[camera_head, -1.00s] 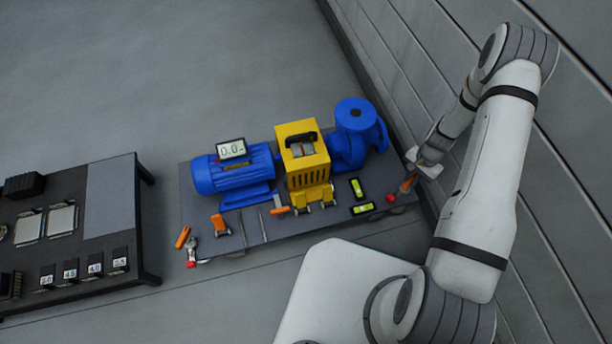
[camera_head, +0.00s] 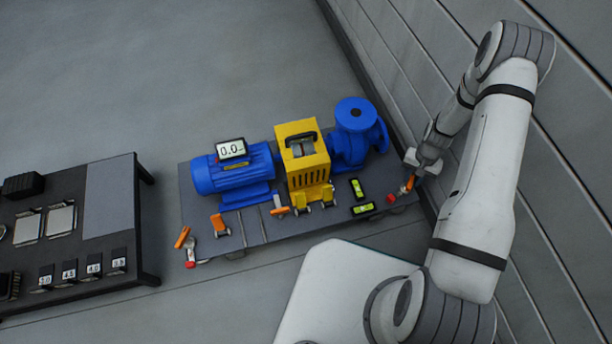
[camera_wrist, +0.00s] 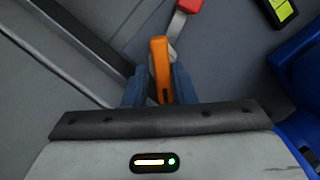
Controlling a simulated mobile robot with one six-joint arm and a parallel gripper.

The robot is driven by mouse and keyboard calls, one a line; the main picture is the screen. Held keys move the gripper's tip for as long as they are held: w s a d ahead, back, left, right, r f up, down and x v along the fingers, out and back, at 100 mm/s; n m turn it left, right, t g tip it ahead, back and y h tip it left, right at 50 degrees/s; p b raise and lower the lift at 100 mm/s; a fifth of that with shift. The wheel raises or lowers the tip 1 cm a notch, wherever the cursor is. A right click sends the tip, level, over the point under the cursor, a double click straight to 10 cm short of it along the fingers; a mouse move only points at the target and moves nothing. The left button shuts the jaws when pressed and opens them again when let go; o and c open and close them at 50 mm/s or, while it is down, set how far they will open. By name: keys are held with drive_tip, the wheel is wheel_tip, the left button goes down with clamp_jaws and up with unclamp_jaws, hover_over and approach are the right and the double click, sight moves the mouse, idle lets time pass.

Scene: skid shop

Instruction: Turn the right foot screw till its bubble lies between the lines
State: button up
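The right foot screw has an orange handle (camera_head: 408,184) at the right end of the dark skid plate (camera_head: 290,227). In the wrist view the orange handle (camera_wrist: 160,66) stands between the two blue-grey fingers of my gripper (camera_wrist: 159,85), which look closed on its sides. In the head view my gripper (camera_head: 420,164) is at the handle, its fingertips partly hidden. Two black-framed levels with yellow-green vials, an upper one (camera_head: 357,188) and a lower one (camera_head: 362,209), lie left of the screw. Their bubbles are too small to read. One level (camera_wrist: 282,10) shows at the wrist view's top right.
A red-tipped part (camera_head: 391,199) lies close to the handle. A blue pump (camera_head: 352,150), yellow guard (camera_head: 303,158) and blue motor (camera_head: 238,172) stand on the plate. The ribbed wall (camera_head: 440,80) is close on the right. A dark bench (camera_head: 110,200) is at left.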

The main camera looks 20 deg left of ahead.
drive_tip(key=o, duration=0.4)
drive_tip(key=shift+a, duration=0.1)
drive_tip(key=shift+r, duration=0.1)
drive_tip(key=shift+r+p, duration=2.3)
drive_tip(key=shift+r, duration=1.1)
